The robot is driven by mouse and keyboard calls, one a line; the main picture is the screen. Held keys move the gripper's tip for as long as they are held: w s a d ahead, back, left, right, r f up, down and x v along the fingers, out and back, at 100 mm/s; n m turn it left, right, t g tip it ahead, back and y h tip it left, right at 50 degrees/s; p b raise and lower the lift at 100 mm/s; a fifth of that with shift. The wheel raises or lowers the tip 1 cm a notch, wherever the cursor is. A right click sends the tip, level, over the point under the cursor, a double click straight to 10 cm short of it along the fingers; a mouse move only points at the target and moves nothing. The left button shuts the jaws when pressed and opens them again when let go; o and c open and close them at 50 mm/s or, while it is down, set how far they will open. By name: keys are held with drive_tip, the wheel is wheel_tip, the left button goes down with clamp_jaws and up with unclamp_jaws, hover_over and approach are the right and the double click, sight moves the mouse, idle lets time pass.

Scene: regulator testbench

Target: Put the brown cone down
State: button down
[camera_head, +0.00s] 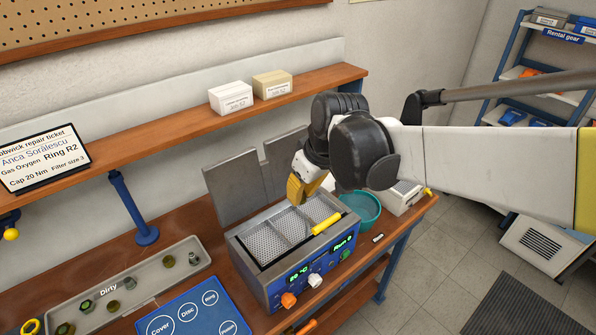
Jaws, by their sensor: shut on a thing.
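My gripper (300,192), with yellow-orange fingers, points down over the mesh baskets of the blue and grey bath unit (300,285). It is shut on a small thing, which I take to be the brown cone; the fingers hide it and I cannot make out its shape.
A long tray labelled Dirty (130,283) holds several small parts at the left. A blue mat (195,315) with labelled circles lies in front. A teal bowl (362,207) and a white box (402,197) stand right of the bath. Grey upright lids (236,190) stand behind it.

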sight(298, 235)
wheel_tip(298, 235, down, 13)
drive_tip(key=b, duration=0.3)
drive_tip(key=shift+f, duration=0.15)
drive_tip(key=shift+f, duration=0.1)
drive_tip(key=c, duration=1.7)
unclamp_jaws()
drive_tip(key=shift+o, duration=1.2)
drive_tip(key=shift+r, duration=0.25)
drive_tip(key=p+v, duration=0.3)
drive_tip(key=v, duration=0.8)
drive_tip(key=shift+s+d+r, duration=0.1)
drive_tip(key=shift+r, duration=0.25)
